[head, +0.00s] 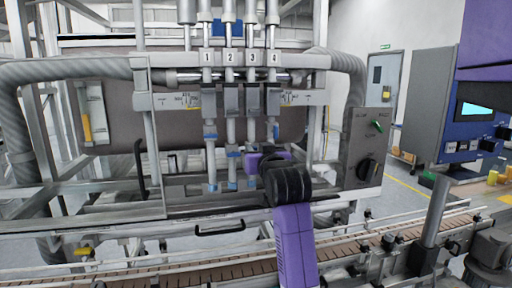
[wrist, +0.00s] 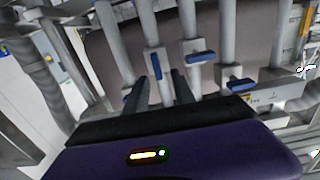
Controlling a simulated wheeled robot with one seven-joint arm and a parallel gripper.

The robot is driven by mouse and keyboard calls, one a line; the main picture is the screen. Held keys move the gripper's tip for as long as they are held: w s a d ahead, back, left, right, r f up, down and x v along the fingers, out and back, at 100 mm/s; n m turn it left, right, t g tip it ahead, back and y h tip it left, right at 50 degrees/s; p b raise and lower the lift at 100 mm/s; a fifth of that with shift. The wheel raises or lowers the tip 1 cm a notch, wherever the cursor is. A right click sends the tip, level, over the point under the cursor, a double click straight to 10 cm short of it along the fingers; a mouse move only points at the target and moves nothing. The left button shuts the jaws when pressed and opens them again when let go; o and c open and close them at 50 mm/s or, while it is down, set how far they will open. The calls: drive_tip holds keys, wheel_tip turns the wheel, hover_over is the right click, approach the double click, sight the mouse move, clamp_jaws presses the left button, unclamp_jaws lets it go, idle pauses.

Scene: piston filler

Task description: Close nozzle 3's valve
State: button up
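Nozzle 3 (head: 252,98) is the third of the numbered vertical nozzles, under label 3. Its blue valve handle (wrist: 156,66) shows in the wrist view and lies along its pipe. The handles of nozzle 2 (wrist: 200,57) and nozzle 1 (wrist: 240,84) lie across their pipes. My gripper (wrist: 160,76) has its two dark fingers apart, with nozzle 3's handle seen between and just beyond the tips. Nothing is held, and contact cannot be told. In the head view my purple gripper (head: 258,160) is in front of the lower nozzles, hiding nozzle 3's handle and the fingertips.
Neighbouring nozzles stand close on both sides, including nozzle 4 (head: 273,98). A slatted conveyor (head: 170,275) runs along the front. A grey control box (head: 367,147) with a black knob stands right of the nozzles. A blue cabinet (head: 440,110) is farther right.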

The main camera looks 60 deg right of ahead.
drive_tip(key=shift+w+d, duration=0.4)
drive_tip(key=shift+d, duration=0.1)
clamp_jaws()
